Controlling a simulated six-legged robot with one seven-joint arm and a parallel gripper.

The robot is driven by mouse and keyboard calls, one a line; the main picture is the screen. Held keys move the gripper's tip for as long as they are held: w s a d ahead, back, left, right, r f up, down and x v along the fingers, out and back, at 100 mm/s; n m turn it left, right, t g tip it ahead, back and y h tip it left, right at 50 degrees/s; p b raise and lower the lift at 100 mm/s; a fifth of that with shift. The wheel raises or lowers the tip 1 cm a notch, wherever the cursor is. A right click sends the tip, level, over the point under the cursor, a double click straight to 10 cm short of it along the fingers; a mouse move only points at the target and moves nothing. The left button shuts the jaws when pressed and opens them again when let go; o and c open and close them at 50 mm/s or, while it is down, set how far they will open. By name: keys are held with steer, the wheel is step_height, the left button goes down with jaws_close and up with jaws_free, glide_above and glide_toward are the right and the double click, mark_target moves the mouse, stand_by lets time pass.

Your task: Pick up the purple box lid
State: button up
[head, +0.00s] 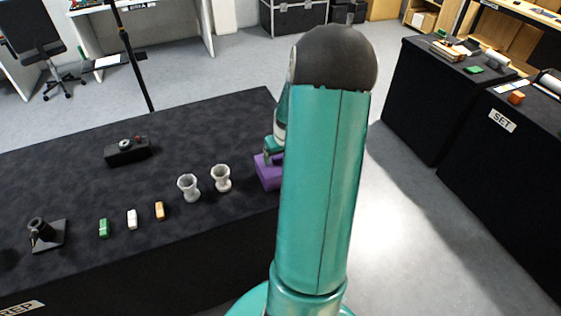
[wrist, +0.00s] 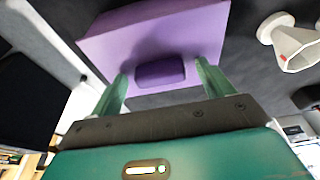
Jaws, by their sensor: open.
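The purple box lid (wrist: 110,44) has a raised darker purple handle block (wrist: 160,73) on its top. In the wrist view my gripper (wrist: 163,78) is open, with one green finger on each side of the handle block. I cannot tell whether the fingers touch it. In the head view the purple box (head: 267,172) stands at the right end of the black table and is partly hidden by my arm. My gripper (head: 270,155) is at its top there, mostly hidden behind my arm.
On the black table (head: 190,250), two white goblets (head: 189,187) (head: 221,178) stand left of the box. Green, white and orange small blocks (head: 160,211), a black stand (head: 46,236) and a black device (head: 127,151) are farther left. Open floor (head: 400,220) lies to the right.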

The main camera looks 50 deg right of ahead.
steer(key=c, duration=1.1)
steer(key=shift+o, duration=0.2)
steer(key=shift+r, duration=0.15)
steer(key=shift+r, duration=0.6)
steer(key=a+r, duration=1.1)
steer(key=a, duration=0.3)
steer(key=shift+s+r, duration=0.25)
steer(key=shift+s, duration=0.05)
steer(key=shift+s, duration=0.1)
